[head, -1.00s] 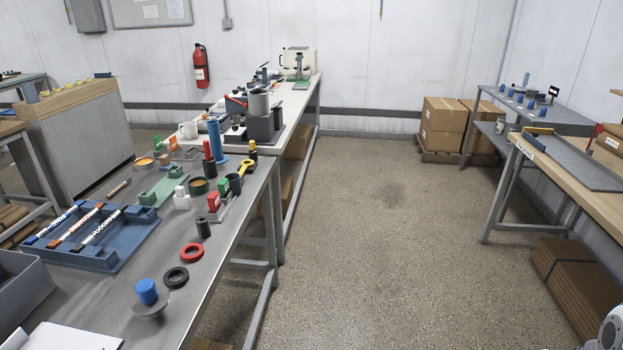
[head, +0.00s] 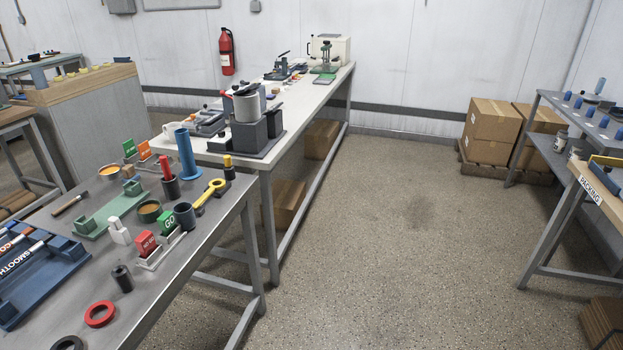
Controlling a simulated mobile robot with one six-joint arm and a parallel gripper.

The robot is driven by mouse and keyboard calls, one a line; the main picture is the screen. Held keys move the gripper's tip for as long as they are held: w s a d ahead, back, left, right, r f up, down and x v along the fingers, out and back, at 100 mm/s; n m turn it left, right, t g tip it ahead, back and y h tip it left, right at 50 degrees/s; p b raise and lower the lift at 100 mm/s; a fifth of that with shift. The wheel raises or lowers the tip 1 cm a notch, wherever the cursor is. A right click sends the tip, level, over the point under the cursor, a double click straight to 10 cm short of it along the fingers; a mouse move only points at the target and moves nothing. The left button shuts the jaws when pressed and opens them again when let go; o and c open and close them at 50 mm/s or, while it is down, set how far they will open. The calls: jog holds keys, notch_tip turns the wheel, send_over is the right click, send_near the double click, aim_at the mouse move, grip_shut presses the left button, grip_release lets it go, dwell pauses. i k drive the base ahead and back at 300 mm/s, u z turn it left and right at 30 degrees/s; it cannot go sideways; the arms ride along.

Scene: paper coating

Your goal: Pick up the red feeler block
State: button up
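A red block marked "NO GO" (head: 145,243), which looks like the red feeler block, sits upright in a small pale holder (head: 160,255) on the near grey table (head: 190,275). A green block marked "GO" (head: 167,224) stands right behind it in the same holder. Nothing covers the red block's front face. My gripper is not in view.
A white block (head: 119,230) and a dark cup (head: 185,215) flank the holder. A black cylinder (head: 122,278) and red ring (head: 100,314) lie nearer. A tall blue tube (head: 188,153) stands behind. The floor (head: 400,240) right of the table is clear.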

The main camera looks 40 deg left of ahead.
aim_at(145, 243)
jog(key=u, duration=0.05)
jog(key=i, duration=1.25)
jog(key=u, duration=3.65)
jog(key=i, duration=1.65)
